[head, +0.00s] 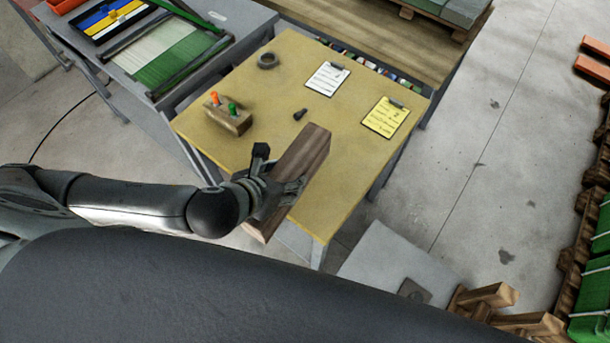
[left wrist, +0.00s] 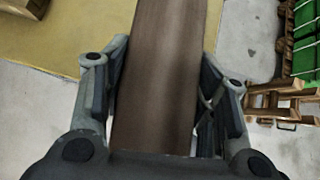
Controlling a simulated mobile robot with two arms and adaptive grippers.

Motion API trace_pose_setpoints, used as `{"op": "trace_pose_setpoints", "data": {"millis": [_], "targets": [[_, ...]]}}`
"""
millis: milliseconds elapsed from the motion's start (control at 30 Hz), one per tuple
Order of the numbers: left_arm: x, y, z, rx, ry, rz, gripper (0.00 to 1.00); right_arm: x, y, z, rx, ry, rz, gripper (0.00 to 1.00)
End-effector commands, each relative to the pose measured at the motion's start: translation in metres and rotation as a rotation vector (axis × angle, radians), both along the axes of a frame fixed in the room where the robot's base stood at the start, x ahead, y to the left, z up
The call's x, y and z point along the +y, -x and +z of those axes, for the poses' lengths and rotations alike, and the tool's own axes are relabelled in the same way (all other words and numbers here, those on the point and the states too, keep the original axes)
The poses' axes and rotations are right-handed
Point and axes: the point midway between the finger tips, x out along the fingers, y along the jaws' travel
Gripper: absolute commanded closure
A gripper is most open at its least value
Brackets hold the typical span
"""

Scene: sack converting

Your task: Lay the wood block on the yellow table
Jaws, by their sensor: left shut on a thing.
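The wood block (head: 305,156) is a long brown bar in the head view. In the left wrist view the block (left wrist: 160,75) runs up between the two fingers of my left gripper (left wrist: 160,105), with the yellow table (left wrist: 85,30) at the upper left. My right gripper does not show.
On the yellow table are a tape roll (head: 267,60), a wooden holder (head: 228,117) with orange and green items, a small dark object (head: 300,114), a white sheet (head: 327,78) and a yellow sheet (head: 386,117). Pallets (head: 590,200) stand at the right.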

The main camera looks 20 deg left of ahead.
Motion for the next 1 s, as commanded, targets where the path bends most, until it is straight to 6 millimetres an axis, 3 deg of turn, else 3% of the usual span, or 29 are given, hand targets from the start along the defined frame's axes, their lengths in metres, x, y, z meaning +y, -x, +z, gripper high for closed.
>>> {"op": "trace_pose_setpoints", "data": {"millis": [33, 233, 500, 667, 867, 900, 1000], "targets": [[-0.001, 0.010, 0.009, 0.003, 0.002, -0.003, 1.00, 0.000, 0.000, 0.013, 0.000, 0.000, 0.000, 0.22], [0.000, 0.040, 0.017, -0.001, -0.003, -0.013, 1.00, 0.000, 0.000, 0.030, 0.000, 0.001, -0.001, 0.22], [0.001, 0.055, 0.020, -0.009, -0.009, -0.017, 1.00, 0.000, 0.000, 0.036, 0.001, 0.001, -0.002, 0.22], [0.000, 0.041, 0.010, -0.014, -0.009, -0.016, 1.00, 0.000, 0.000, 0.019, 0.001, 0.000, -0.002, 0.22], [-0.004, 0.007, -0.006, -0.016, -0.010, -0.016, 1.00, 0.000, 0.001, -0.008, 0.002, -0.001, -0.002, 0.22], [-0.004, 0.001, -0.001, -0.012, -0.011, -0.016, 1.00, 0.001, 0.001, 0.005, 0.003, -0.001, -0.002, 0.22], [-0.006, -0.017, -0.008, -0.010, -0.011, -0.015, 1.00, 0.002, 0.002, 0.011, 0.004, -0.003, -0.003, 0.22]]}}
